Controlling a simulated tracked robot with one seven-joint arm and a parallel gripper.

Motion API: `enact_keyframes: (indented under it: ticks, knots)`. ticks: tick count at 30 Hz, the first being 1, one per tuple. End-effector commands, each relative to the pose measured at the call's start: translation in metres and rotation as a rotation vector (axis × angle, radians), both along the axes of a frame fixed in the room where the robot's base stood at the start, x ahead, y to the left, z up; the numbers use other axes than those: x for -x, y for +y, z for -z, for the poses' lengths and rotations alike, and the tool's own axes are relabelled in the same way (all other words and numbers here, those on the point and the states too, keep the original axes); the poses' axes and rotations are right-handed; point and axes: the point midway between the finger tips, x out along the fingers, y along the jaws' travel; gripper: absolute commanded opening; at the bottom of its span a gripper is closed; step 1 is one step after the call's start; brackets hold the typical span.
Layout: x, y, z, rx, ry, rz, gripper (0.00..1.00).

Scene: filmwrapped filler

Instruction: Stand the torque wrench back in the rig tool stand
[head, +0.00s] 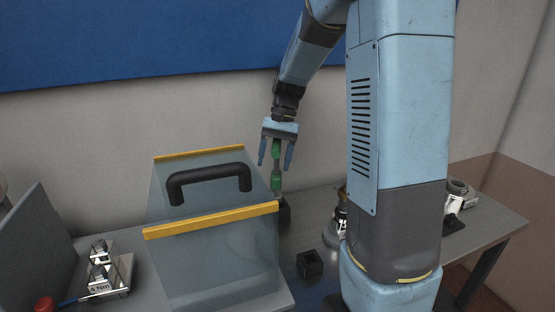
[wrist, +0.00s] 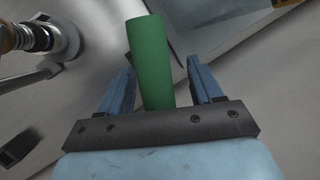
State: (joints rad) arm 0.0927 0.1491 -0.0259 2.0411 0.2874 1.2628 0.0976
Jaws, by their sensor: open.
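A green-handled tool (head: 276,183), which I take to be the torque wrench, is upright behind the right edge of the clear cover. My gripper (head: 276,164) points down over it, with its blue fingers apart on either side of the green handle. In the wrist view the green handle (wrist: 151,62) rises between the open fingers (wrist: 163,82), with gaps on both sides. A dark block (head: 285,212) is at the tool's lower end, partly hidden by the cover; I cannot tell whether the tool sits in it. A small black open-topped block (head: 309,264) stands nearer on the table.
A clear cover with yellow edges (head: 211,221) and a black handle (head: 210,180) fills the middle of the table. Metal blocks (head: 108,276) marked 4 Nm and a red knob (head: 43,304) are at left. A labelled fitting (head: 340,222) stands right of the tool, partly behind my arm.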

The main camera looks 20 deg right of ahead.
Motion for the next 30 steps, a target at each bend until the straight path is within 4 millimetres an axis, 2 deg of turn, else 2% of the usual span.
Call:
enact_keyframes:
  ticks: [1,8,11,17,30]
  knots:
    - [0.018,0.004,0.023,-0.003,0.067,-0.008,0.65]
    - [0.020,0.003,0.017,-0.002,0.061,-0.007,0.65]
    - [0.018,0.003,0.007,-0.002,0.048,-0.008,0.65]
    - [0.012,0.001,-0.031,0.001,0.002,-0.005,0.65]
    - [0.063,0.000,-0.095,0.000,-0.005,-0.003,0.65]
